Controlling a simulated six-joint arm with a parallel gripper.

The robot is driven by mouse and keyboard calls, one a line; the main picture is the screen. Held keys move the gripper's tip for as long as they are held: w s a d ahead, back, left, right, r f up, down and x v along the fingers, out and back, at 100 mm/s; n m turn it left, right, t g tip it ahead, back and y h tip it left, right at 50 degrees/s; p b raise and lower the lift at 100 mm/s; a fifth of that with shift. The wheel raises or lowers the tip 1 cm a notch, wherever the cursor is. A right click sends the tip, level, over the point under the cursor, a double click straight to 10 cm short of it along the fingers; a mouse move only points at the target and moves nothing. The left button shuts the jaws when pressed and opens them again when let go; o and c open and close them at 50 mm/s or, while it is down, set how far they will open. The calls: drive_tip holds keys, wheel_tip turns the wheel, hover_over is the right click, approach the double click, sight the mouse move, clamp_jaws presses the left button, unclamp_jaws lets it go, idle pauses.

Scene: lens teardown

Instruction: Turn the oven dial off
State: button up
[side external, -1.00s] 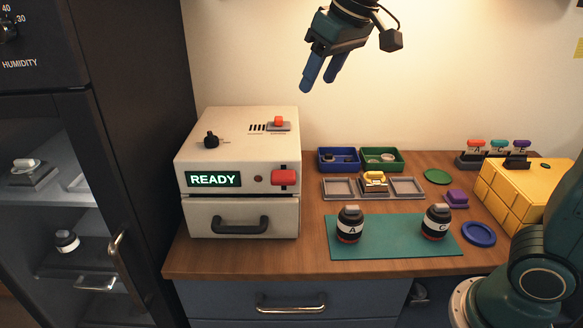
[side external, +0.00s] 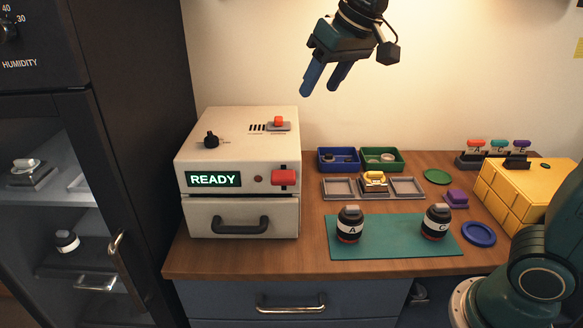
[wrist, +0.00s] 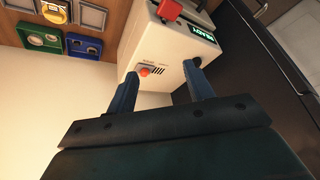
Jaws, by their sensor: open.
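The oven is a cream box (side external: 235,150) on the left of the wooden bench, with a lit green READY display (side external: 213,179). Its black dial (side external: 211,140) stands on the top face at the left; I cannot read its setting. My gripper (side external: 322,92) is open and empty, high above and to the right of the oven. In the wrist view the open fingers (wrist: 160,84) point towards the oven box (wrist: 160,45), with the red slider (wrist: 144,72) on its top between them. The dial is not clearly seen there, perhaps behind a finger.
A red front switch (side external: 285,177) and a drawer handle (side external: 240,225) are on the oven front. Jars A (side external: 349,225) and C (side external: 437,221) stand on a green mat (side external: 390,248). A dark cabinet (side external: 140,120) stands close on the left. Air above the oven is clear.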

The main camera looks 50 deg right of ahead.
sight(214, 137)
drive_tip(key=w+a+f+m+t+y, duration=0.1)
drive_tip(key=w+f+m, duration=0.2)
drive_tip(key=m, duration=0.4)
drive_tip(key=w+a+f+m+t+y, duration=0.1)
drive_tip(key=w+f+m+t, duration=0.1)
drive_tip(key=m, duration=0.5)
drive_tip(key=w+a+f+m+t+y, duration=0.1)
drive_tip(key=w+f+m, duration=0.3)
drive_tip(key=m, duration=0.4)
drive_tip(key=shift+w+a+f+t+y, duration=0.15)
drive_tip(key=shift+w+a+t+y, duration=0.15)
drive_tip(key=shift+w+a+t, duration=0.15)
drive_tip(key=m, duration=0.3)
drive_tip(key=f+m+t, duration=0.1)
drive_tip(key=shift+w+a+m+y, duration=0.1)
drive_tip(key=shift+w+m+y, duration=0.2)
drive_tip(key=shift+w+y, duration=0.1)
drive_tip(key=m+t, duration=0.1)
drive_tip(key=m, duration=0.3)
drive_tip(key=shift+w+f, duration=0.1)
drive_tip(key=shift+w, duration=0.05)
drive_tip(key=shift+x, duration=6.9)
drive_tip(key=shift+a, duration=0.15)
drive_tip(key=shift+c, duration=0.4)
